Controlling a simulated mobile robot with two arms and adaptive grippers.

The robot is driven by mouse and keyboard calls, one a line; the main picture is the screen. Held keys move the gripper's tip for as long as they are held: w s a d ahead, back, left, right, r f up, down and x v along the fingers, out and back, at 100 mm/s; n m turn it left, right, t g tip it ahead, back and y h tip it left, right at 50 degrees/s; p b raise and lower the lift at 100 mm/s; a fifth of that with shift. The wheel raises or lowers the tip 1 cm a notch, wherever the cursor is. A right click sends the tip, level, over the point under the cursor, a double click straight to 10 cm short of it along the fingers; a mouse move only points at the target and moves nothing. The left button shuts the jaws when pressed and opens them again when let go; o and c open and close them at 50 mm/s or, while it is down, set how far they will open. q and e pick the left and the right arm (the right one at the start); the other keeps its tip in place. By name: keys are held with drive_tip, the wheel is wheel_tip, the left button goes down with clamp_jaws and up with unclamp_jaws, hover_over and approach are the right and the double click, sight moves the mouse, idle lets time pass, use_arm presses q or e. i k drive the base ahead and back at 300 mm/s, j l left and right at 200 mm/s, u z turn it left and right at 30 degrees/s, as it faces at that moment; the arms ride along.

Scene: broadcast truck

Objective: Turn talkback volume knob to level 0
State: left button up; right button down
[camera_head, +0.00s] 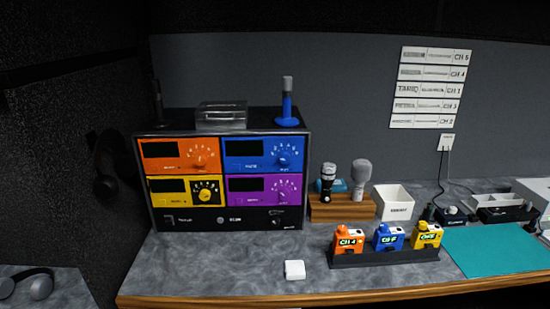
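A rack unit (222,205) stands on the desk at the left. It has an orange module (165,165), a blue module (250,148), a yellow module (168,198) and a purple module (245,197), each with a dark window and a dial knob. A black strip (200,226) below carries small white lettering, a small round grey control (220,220) and marks at its right end. The lettering and knob levels are too small to read, so I cannot tell which knob is the talkback volume. Neither gripper is in view.
A blue-based microphone (287,108) and a clear box (221,115) stand on the rack. Two microphones in a wooden stand (340,210), a white bin (393,202), a black tray (385,257) of coloured packs and a white block (294,269) are to the right. The desk front before the rack is clear.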

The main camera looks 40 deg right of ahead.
sight(453, 211)
drive_tip(key=z, duration=2.4)
